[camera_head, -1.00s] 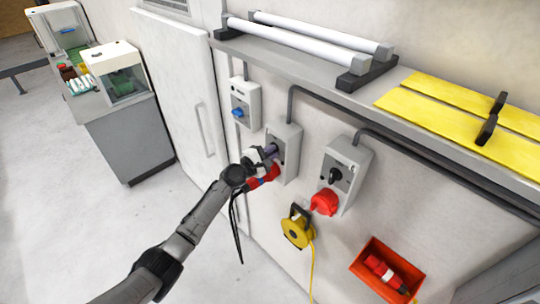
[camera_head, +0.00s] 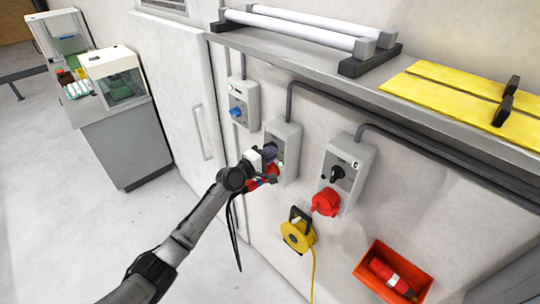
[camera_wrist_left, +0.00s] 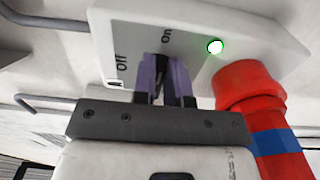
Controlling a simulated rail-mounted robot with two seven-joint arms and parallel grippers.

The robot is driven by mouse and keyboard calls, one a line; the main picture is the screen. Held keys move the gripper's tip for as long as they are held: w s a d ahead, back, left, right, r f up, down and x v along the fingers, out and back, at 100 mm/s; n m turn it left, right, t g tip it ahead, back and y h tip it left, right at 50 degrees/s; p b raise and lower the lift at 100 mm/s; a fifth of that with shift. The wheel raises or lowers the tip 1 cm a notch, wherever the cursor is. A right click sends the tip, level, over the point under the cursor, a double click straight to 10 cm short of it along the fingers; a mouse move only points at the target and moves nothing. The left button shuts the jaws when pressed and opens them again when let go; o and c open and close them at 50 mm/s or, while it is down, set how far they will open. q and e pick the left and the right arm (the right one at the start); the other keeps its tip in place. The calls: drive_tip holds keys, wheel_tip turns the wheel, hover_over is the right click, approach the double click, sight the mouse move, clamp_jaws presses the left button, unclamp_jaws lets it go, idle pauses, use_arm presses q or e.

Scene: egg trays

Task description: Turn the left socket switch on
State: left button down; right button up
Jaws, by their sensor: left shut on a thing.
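The left socket box (camera_head: 288,139) is a grey box on the wall, and my left gripper (camera_head: 270,153) is at its front. In the left wrist view my left gripper (camera_wrist_left: 166,85) has its purple fingers shut on the dark switch knob (camera_wrist_left: 163,60) of this box (camera_wrist_left: 225,28). The labels "Off" and "On" show beside the knob, and the fingers point toward "On". A round indicator light (camera_wrist_left: 215,46) glows, ringed in green. A red plug (camera_wrist_left: 250,90) sits in the socket beside the knob. My right gripper is not in view.
A small box with a blue socket (camera_head: 237,112) is to the left. A yellow cable reel (camera_head: 297,234) and an orange bin (camera_head: 370,258) hang lower. A shelf (camera_head: 300,75) runs above.

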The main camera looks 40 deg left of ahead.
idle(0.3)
use_arm(q)
drive_tip(key=c, duration=1.2)
unclamp_jaws()
drive_tip(key=shift+o, duration=0.2)
drive_tip(key=s+a, duration=0.2)
drive_tip(key=s, duration=1.1)
drive_tip(key=shift+s, duration=0.35)
